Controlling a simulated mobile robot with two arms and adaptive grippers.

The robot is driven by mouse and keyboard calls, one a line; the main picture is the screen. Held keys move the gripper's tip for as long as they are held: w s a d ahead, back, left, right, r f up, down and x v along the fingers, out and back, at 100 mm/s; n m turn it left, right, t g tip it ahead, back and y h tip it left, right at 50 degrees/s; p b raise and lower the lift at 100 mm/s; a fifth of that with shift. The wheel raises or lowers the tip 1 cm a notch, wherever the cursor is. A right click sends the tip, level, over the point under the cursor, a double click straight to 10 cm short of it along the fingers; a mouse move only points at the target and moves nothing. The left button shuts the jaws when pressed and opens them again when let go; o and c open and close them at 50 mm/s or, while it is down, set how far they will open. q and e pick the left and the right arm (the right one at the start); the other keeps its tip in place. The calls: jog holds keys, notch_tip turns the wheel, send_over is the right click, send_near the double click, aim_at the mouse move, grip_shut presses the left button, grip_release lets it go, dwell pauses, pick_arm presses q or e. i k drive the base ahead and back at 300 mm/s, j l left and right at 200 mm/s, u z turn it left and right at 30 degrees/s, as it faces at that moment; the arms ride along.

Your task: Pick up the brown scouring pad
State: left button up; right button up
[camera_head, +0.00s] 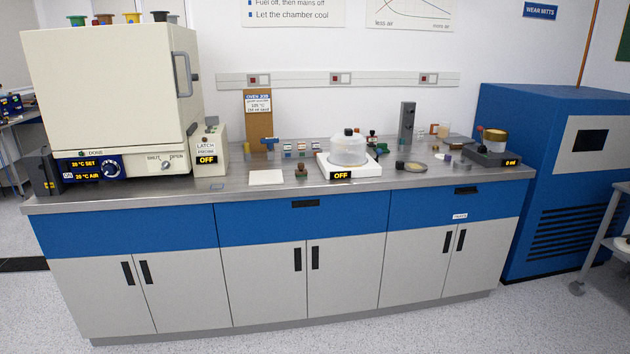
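I cannot pick out the brown scouring pad for certain among the small items on the steel-topped bench (225,184). A small, flat brownish item (457,147) lies toward the back right of the bench top, too small to identify. A small brown object (301,170) with a greenish base stands near the front edge, beside a pale flat sheet (266,177). Neither of my grippers shows in the head view.
A cream oven (105,95) fills the bench's left end. A white device with a clear dome (348,150) stands mid-bench, and a dark scale (489,157) at the right. A blue cabinet (530,110) stands beyond. The floor (420,325) in front is clear.

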aim_at(301, 172)
jog(key=i, duration=0.85)
jog(key=i+j+z, duration=0.15)
jog(key=i, duration=0.75)
jog(key=i+j, duration=0.1)
jog(key=i, duration=0.75)
